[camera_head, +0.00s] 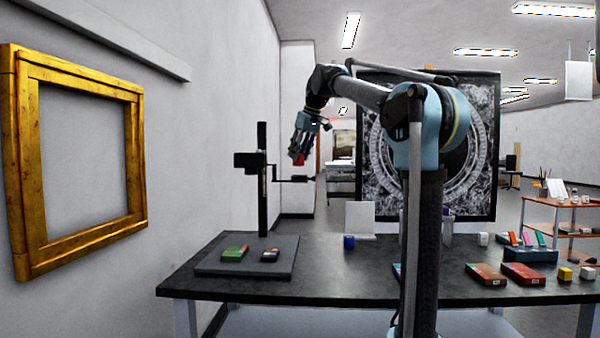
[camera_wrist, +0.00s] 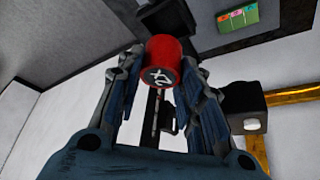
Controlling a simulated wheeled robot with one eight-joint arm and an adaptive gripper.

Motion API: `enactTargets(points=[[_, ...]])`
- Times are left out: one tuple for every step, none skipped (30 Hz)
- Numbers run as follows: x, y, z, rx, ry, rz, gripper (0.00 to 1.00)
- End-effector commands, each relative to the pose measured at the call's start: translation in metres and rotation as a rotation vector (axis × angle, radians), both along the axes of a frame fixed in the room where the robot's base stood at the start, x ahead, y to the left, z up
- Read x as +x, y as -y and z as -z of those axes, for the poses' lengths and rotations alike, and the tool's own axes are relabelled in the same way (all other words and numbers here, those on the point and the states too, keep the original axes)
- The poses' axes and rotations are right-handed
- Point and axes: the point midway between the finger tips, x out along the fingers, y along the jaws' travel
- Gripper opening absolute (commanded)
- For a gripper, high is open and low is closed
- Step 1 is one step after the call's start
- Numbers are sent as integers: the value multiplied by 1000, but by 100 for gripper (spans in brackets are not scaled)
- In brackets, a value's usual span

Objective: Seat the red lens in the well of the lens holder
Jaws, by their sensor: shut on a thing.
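The red lens (camera_head: 299,160) is a short red cylinder held between the fingertips of my gripper (camera_head: 297,153). In the wrist view the lens (camera_wrist: 163,62) shows a pale mark on its near face, with the fingers of my gripper (camera_wrist: 160,70) closed on both sides. A black stand (camera_head: 262,190) rises from a grey base, and a thin side arm (camera_head: 292,179) reaches right from it. I take this side arm to be the lens holder; its well cannot be made out. The lens is above the side arm, apart from it in the head view.
The grey base (camera_head: 215,268) carries a green block (camera_head: 235,253) and a dark block (camera_head: 270,255). A blue cup (camera_head: 349,241) and a white panel (camera_head: 360,217) stand mid-table. Red boxes (camera_head: 524,273) lie at right. A gilt frame (camera_head: 135,170) hangs on the left wall.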

Motion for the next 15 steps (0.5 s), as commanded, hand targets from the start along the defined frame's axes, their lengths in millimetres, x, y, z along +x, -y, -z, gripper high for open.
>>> enactTargets(points=[[0,2,6,0,0,2,6],[1,3,8,0,0,3,6],[1,3,11,0,0,4,6],[1,4,12,0,0,4,6],[1,4,13,0,0,5,6],[2,5,15,0,0,6,6],[2,5,17,0,0,7,6],[2,5,19,0,0,7,6],[2,6,24,0,0,7,6],[2,6,27,0,0,8,6],[1,6,31,0,0,8,6],[2,6,37,0,0,8,6],[2,6,42,0,0,8,6],[1,6,45,0,0,8,6],[1,6,50,0,0,8,6]])
